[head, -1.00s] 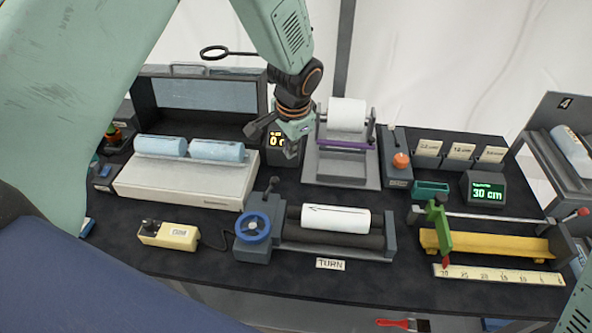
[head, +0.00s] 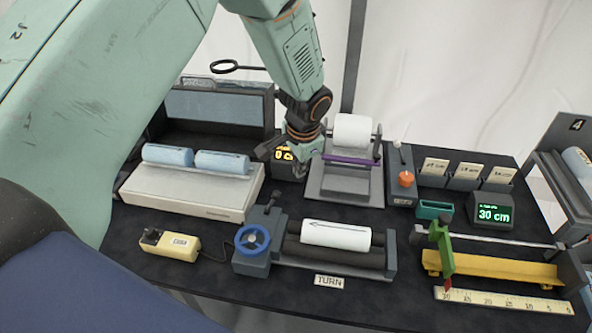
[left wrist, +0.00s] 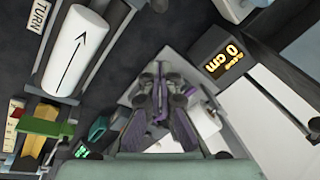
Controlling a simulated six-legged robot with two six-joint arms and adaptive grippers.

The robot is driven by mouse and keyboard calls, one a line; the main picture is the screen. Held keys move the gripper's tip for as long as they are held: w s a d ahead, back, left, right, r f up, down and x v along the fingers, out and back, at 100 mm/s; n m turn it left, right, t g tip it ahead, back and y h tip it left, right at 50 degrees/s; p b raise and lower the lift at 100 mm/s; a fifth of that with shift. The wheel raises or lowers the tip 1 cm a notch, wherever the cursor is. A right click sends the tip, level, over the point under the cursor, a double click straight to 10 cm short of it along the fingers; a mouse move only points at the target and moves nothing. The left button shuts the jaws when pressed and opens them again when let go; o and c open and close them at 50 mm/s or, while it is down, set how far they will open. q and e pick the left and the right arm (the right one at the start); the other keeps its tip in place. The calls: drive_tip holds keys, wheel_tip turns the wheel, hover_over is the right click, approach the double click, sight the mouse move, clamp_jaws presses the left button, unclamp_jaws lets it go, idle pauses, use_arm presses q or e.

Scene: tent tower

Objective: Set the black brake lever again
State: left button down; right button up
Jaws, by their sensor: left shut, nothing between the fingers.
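A black lever (head: 274,200) with a knobbed end stands up from the left end block of the roller machine (head: 390,258), behind the blue handwheel (head: 252,239). It looks like the brake lever and nothing holds it. My left gripper (head: 302,172) is shut and empty, behind the rollers and in front of the purple-barred paper stand (head: 345,185). It is apart from the lever. In the left wrist view my gripper's fingers (left wrist: 158,90) are together over the paper stand. The lever is not clear there. My right gripper is not in view.
A white roll (head: 335,235) with an arrow lies on the rollers. A display (head: 285,155) stands beside my left gripper. A white box (head: 190,195) with two blue rolls is at left. A yellow control box (head: 170,245) with a cable lies in front. A yellow trough (head: 490,268) is at right.

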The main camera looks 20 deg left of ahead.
sight(273, 202)
use_arm(q)
drive_tip(key=b+x, duration=0.5)
drive_tip(key=x, duration=0.3)
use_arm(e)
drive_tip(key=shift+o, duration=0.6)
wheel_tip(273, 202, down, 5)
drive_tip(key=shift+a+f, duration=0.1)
use_arm(q)
drive_tip(key=s, duration=0.1)
drive_tip(key=s+a+b, duration=0.1)
drive_tip(key=s+a+r, duration=0.1)
drive_tip(key=shift+s+r+b, duration=0.1)
drive_tip(key=shift+s+b, duration=0.1)
drive_tip(key=shift+b, duration=0.15)
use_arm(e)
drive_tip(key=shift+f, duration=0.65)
use_arm(q)
drive_tip(key=shift+w+d, duration=0.1)
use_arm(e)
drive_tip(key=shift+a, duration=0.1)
